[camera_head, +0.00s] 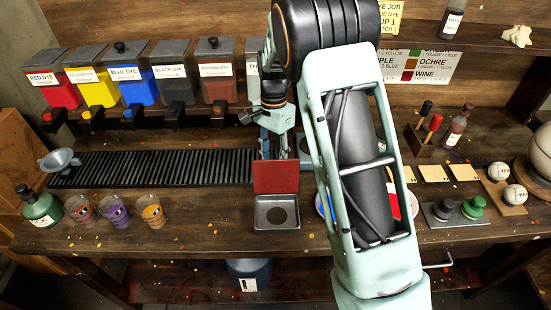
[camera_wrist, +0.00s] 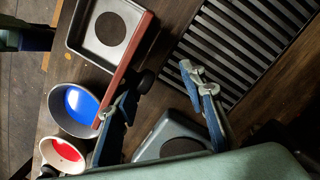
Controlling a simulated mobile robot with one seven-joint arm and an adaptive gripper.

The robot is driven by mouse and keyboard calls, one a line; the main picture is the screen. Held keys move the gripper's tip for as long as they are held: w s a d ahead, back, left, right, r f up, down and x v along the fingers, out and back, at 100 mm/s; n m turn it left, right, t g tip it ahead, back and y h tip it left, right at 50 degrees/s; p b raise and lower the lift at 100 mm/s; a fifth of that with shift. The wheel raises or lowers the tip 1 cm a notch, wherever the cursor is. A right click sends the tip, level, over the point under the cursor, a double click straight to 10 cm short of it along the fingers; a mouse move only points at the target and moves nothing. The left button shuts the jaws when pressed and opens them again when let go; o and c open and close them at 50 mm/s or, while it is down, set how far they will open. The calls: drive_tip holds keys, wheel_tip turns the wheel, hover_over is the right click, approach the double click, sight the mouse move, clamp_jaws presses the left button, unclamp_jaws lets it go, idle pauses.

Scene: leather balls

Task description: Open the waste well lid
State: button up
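The waste well (camera_head: 277,226) is a shallow grey square basin with a dark round hole, near the table's front edge. Its red-brown lid (camera_head: 275,177) stands upright along the well's back edge, leaving the basin uncovered. In the wrist view the well (camera_wrist: 75,38) is at the top, and the lid (camera_wrist: 128,62) shows nearly edge-on with a dark knob (camera_wrist: 143,82) on its back side. My gripper (camera_wrist: 158,88) points down behind the lid, fingers apart with nothing between them. One finger is close to the lid; I cannot tell whether it touches. In the head view the lid partly hides the fingers.
A black ribbed rack (camera_head: 150,167) lies left of the lid. Several cups, including a purple one (camera_head: 117,212), stand front left. A blue-filled bowl (camera_wrist: 75,105) and a red-filled bowl (camera_wrist: 62,155) stand beside the well. A grey square fixture (camera_wrist: 150,150) is behind the lid.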

drive_tip(key=shift+d+r, duration=0.1)
wheel_tip(320, 180, up, 12)
drive_tip(key=w, duration=0.1)
drive_tip(key=shift+w, duration=0.35)
idle(0.3)
